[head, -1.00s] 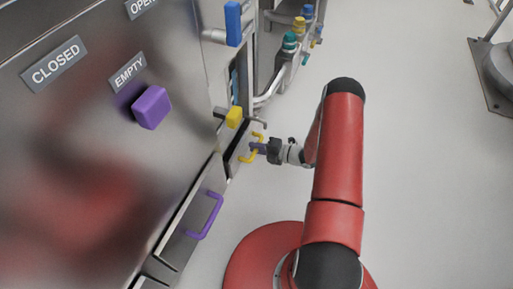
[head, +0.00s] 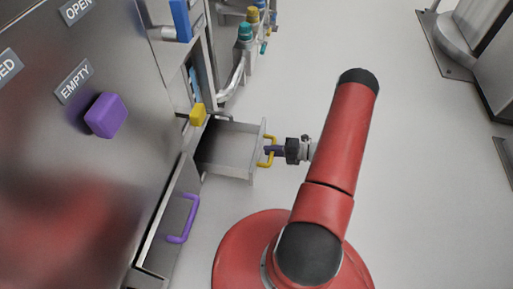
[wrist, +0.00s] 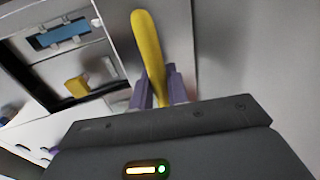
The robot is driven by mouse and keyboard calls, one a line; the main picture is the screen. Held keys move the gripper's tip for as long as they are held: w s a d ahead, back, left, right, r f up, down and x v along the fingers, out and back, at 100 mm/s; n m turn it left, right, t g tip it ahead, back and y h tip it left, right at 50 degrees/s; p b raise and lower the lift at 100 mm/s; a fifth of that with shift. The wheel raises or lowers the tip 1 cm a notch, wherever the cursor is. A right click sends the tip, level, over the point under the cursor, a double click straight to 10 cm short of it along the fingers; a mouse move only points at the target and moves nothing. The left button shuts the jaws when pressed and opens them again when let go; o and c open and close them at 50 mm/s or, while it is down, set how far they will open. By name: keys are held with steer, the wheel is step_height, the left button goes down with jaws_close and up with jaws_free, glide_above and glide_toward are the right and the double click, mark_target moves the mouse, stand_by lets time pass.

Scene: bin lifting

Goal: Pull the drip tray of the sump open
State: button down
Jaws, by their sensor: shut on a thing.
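A grey metal drawer (head: 233,148) with a yellow handle (head: 265,158) stands well out from the steel cabinet in the head view. I take it to be the drip tray, as no label shows on it. Its inside looks empty. My gripper (head: 272,151) is shut on the yellow handle from the right. In the wrist view the yellow handle (wrist: 149,50) rises between the purple fingers of my gripper (wrist: 158,88).
A purple knob (head: 106,115), a yellow knob (head: 197,115) and a blue handle (head: 181,20) stick out from the cabinet. Open floor (head: 300,60) lies to the right.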

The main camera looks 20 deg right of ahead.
steer(key=shift+s+d+f, duration=0.1)
steer(key=shift+s+d, duration=0.45)
steer(key=shift+d, duration=0.15)
steer(key=c, duration=1.4)
jaws_free()
steer(key=v, duration=0.7)
steer(key=shift+s+d, duration=0.2)
steer(key=shift+d, duration=0.15)
